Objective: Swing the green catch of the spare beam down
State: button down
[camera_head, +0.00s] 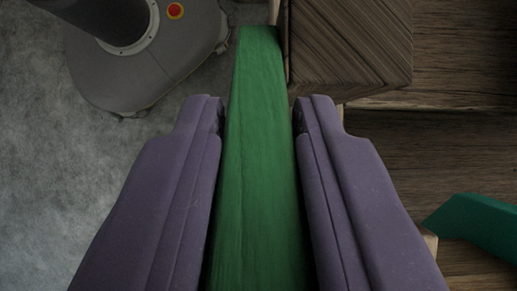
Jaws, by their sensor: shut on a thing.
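A long green bar, the green catch (262,150), runs up the middle of the picture between the two purple fingers of my gripper (259,115). The fingers are shut on it, one on each side. The catch's far end reaches past the fingertips, beside a brown wooden block. Its near end runs out of the bottom of the picture, so where it is fixed is hidden. I cannot tell its exact tilt from this view.
A striped wooden block (350,45) stands just right of the catch's far end. Wooden boards (440,150) fill the right side. Another green piece (480,225) lies at the lower right. Grey floor (50,160) is open at the left, below my grey base.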

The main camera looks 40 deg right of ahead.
jog(key=shift+w+d+f+g, duration=0.1)
jog(key=shift+w+f+g, duration=0.05)
jog(key=shift+g, duration=0.15)
dwell(0.4)
jog(key=c, duration=1)
grip_release()
jog(key=shift+c, duration=0.2)
jog(key=p+v, duration=0.1)
jog(key=v, duration=0.6)
jog(key=shift+w+d+r, duration=0.2)
jog(key=shift+d+r, duration=0.05)
jog(key=shift+d, duration=0.05)
